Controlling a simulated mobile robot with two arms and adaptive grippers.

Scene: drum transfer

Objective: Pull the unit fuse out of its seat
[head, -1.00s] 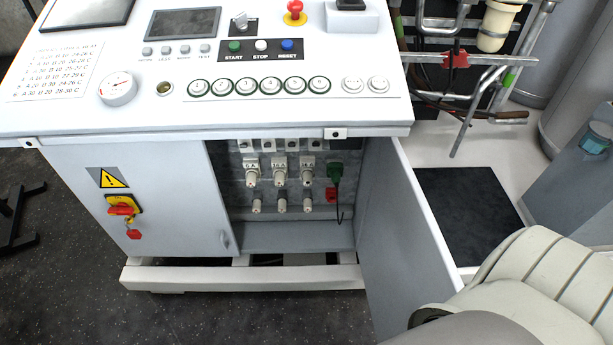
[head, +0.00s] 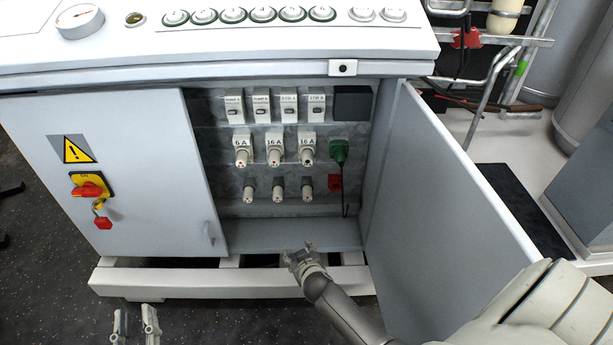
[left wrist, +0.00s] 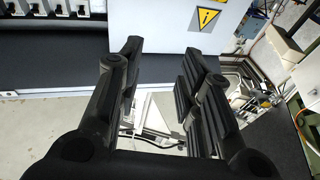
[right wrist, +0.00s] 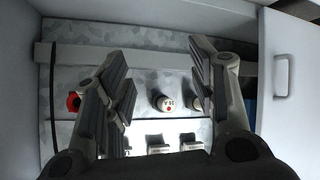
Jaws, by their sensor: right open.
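In the head view, the open cabinet shows an upper row of white fuses marked 6 A (head: 241,150), 16 A (head: 274,150) and 16 A (head: 307,149). A lower row of smaller white fuses (head: 278,189) sits beneath. I cannot tell which is the unit fuse. My right gripper (head: 303,254) is at the cabinet's lower front edge, below the fuses.
The cabinet door (head: 440,190) stands open on the right. Breakers (head: 261,106) line the top inside; a green plug (head: 339,150) and a red block (head: 335,183) are right of the fuses. A red-and-yellow switch (head: 90,188) is on the closed left door (head: 150,150).

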